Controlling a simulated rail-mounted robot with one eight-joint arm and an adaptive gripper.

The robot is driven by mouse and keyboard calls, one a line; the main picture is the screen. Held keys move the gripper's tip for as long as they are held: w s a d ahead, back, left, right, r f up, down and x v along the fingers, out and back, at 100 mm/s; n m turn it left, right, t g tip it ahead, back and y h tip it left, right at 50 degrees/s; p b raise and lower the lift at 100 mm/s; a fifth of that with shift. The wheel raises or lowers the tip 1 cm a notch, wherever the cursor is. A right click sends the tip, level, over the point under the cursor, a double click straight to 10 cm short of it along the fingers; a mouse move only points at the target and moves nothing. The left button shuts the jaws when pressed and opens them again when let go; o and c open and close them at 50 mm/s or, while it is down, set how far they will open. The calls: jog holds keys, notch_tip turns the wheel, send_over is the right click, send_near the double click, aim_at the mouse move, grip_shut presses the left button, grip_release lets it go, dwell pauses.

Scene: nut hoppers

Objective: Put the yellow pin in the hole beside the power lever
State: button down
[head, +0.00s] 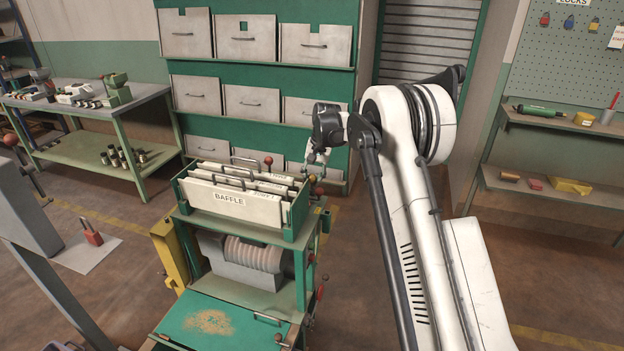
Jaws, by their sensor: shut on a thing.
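My gripper (311,172) is at the right end of the green machine's top, small in the head view. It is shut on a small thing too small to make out. I cannot pick out a yellow pin or its hole. A lever with a dark red knob (319,191) stands at the machine's upper right, just below my gripper; whether they touch is unclear. Another red-knobbed lever (320,292) is lower on the right side. I cannot tell which is the power lever.
The machine's top holds white plates marked BAFFLE (232,201); a red knob (268,160) rises behind them. A yellow part (170,254) is on its left side. Bins (250,102) stand behind, a workbench (90,112) at left, shelves (550,187) at right.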

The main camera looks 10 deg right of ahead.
jog(key=shift+f+b, duration=0.35)
jog(key=shift+f, duration=0.25)
jog(key=c, duration=1.5)
grip_release()
jog(key=shift+r, duration=0.15)
jog(key=r, duration=0.4)
jog(key=d+r, duration=0.1)
jog(key=r, duration=0.2)
jog(key=d+r, duration=0.1)
jog(key=r, duration=0.3)
jog(key=shift+s+r, duration=0.3)
jog(key=shift+s, duration=0.1)
jog(key=shift+d, duration=0.1)
jog(key=shift+s+d+r+p, duration=0.1)
jog(key=shift+d+r+p, duration=0.15)
jog(key=shift+r+p, duration=0.85)
jog(key=shift+s+d+r+p, duration=0.1)
jog(key=shift+d+r+p, duration=0.2)
jog(key=shift+r, duration=1.55)
jog(key=shift+s+d+r+p, duration=0.1)
jog(key=shift+d+r+p, duration=0.1)
jog(key=shift+r+p, duration=0.9)
jog(key=shift+r+b, duration=0.35)
